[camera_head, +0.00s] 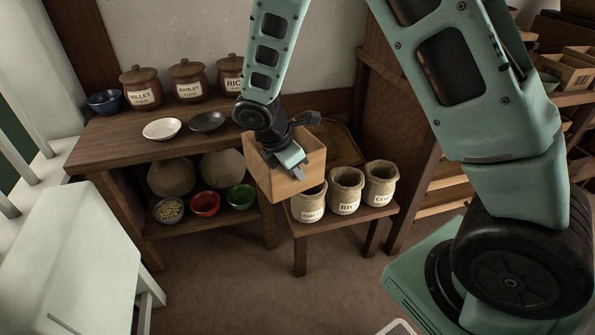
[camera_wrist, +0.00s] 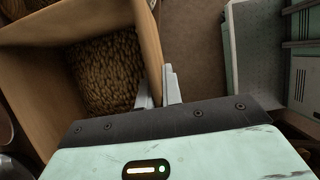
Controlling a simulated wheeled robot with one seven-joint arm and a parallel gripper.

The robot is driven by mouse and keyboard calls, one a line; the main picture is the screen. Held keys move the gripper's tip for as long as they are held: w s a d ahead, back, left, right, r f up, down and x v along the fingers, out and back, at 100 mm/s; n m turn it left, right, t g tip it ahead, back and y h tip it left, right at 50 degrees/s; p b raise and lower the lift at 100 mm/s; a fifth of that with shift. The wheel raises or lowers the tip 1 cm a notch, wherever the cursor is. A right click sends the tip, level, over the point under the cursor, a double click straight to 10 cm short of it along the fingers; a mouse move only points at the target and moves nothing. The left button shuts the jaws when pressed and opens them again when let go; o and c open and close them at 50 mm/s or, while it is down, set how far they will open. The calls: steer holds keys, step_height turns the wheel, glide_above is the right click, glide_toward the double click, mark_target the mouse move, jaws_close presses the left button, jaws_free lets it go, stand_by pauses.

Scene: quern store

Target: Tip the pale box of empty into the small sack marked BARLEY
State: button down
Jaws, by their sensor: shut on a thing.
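The pale wooden box (camera_head: 313,165) hangs in my gripper (camera_head: 297,171), in front of the low stand and close above the small sack marked BARLEY (camera_head: 310,208). My gripper is shut on one wall of the box. In the wrist view the box (camera_wrist: 68,24) is open towards the camera, and a brown, grainy mass (camera_wrist: 108,75) shows inside it; the fingers (camera_wrist: 160,90) clasp its right wall. The BARLEY sack stands upright and open at the left end of a row of sacks; the box is close to its mouth and partly hides it.
The RICE sack (camera_head: 345,192) and another sack (camera_head: 380,183) stand right of the BARLEY one on the low stand (camera_head: 350,217). Left is a wooden shelf (camera_head: 103,137) with labelled jars (camera_head: 187,80), plates and bowls (camera_head: 205,203). The floor in front is clear.

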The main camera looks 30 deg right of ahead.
mark_target(297, 190)
steer(key=shift+f+b, duration=3.35)
steer(key=shift+b, duration=0.15)
steer(key=shift+r+y+p, duration=0.4)
steer(key=shift+p, duration=0.2)
steer(key=shift+r+y+p, duration=0.25)
steer(key=shift+y+p, duration=0.25)
steer(key=shift+a+f, duration=0.15)
steer(key=shift+f+h+b, duration=0.4)
steer(key=shift+b, duration=0.3)
steer(key=shift+f+h+b, duration=0.25)
steer(key=shift+h+b, duration=0.2)
steer(key=shift+h, duration=0.05)
steer(key=shift+d+r+p, duration=0.2)
steer(key=shift+r+p, duration=0.3)
steer(key=shift+p, duration=0.35)
steer(key=shift+y, duration=0.3)
steer(key=p, duration=0.1)
steer(key=y+p, duration=0.1)
steer(key=p, duration=0.1)
steer(key=shift+a+r, duration=0.2)
steer(key=shift+r, duration=0.15)
